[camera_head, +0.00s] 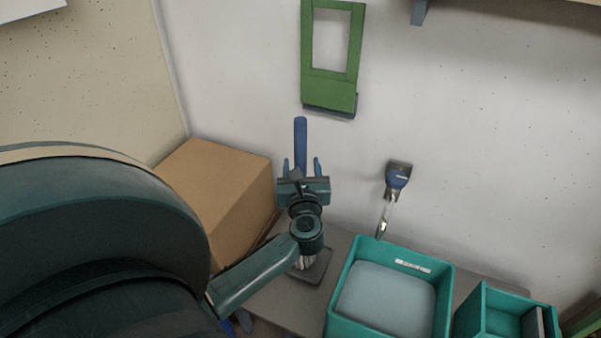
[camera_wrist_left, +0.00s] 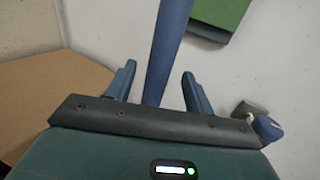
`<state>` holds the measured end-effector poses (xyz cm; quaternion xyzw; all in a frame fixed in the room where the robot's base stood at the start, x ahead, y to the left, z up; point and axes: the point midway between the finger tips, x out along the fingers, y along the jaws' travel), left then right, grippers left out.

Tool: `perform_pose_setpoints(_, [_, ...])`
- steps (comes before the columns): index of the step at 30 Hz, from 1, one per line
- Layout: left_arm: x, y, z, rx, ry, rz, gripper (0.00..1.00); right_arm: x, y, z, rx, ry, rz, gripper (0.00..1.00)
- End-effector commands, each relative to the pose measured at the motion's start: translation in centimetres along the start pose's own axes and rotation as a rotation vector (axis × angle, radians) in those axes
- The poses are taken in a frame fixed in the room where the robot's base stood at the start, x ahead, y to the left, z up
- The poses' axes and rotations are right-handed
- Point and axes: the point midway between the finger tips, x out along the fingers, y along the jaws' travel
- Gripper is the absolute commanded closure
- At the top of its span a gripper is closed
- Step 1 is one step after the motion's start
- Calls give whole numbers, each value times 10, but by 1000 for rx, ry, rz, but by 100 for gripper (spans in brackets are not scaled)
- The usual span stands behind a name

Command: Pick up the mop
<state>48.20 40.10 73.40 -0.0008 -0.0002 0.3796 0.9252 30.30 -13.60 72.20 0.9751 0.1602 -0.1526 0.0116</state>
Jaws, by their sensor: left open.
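The mop's blue handle (camera_head: 300,136) stands upright near the wall in the head view. Pale strands (camera_head: 306,263) show low behind my left arm, over a dark tray-like base; my arm hides the handle's middle. My left gripper (camera_head: 301,163) is open, with one finger on each side of the handle. In the left wrist view, the handle (camera_wrist_left: 168,45) rises between the two spread fingers of the gripper (camera_wrist_left: 158,72), with gaps on both sides. I cannot tell how deep between the fingers it is. My right gripper is not in view.
A cardboard box (camera_head: 219,188) stands left of the gripper. A green frame (camera_head: 330,88) hangs on the wall above. A blue-headed tool (camera_head: 397,180) hangs on the right. A teal tub (camera_head: 338,322) with grey-blue contents and a second teal bin (camera_head: 485,312) stand at lower right.

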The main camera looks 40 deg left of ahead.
Motion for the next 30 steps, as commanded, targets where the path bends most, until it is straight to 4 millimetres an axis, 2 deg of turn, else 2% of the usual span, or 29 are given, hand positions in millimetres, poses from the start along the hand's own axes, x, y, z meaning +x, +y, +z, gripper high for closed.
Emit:
perform_pose_setpoints(3, [20, 2, 0, 4, -4, 0, 47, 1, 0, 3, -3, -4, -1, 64])
perform_pose_setpoints(6, [29, 2, 0, 3, -2, 0, 47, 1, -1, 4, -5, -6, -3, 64])
perform_pose_setpoints(14, [32, 2, 0, 2, 0, -1, 47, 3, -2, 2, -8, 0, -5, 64])
perform_pose_setpoints(30, [31, 2, 0, 2, 0, 0, 90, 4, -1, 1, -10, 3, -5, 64])
